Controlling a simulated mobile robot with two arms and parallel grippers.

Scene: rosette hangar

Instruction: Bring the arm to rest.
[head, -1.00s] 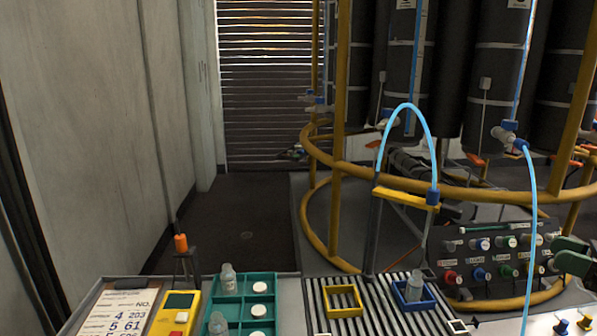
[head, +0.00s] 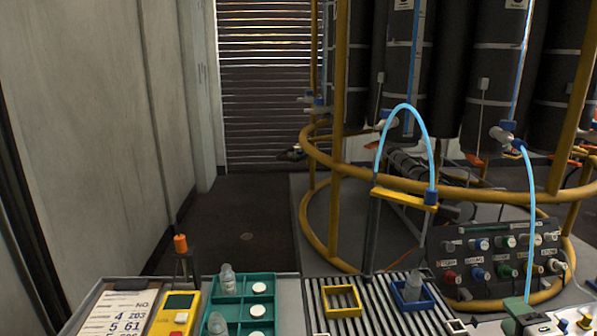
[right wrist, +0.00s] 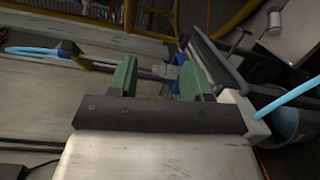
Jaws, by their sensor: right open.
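My right gripper (head: 520,308) shows at the lower right of the head view, low in front of the knob panel. In the right wrist view its two green fingers (right wrist: 159,78) stand apart, with nothing seen held between them. My left gripper is not in view.
An empty yellow tray (head: 342,315) sits on the slats. A teal rack (head: 237,284) holds bottles and white caps. A yellow device (head: 176,312) lies beside it. A knob panel (head: 497,260) and a yellow ring rail (head: 460,190) stand behind. A light-blue hose (head: 532,215) hangs at right.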

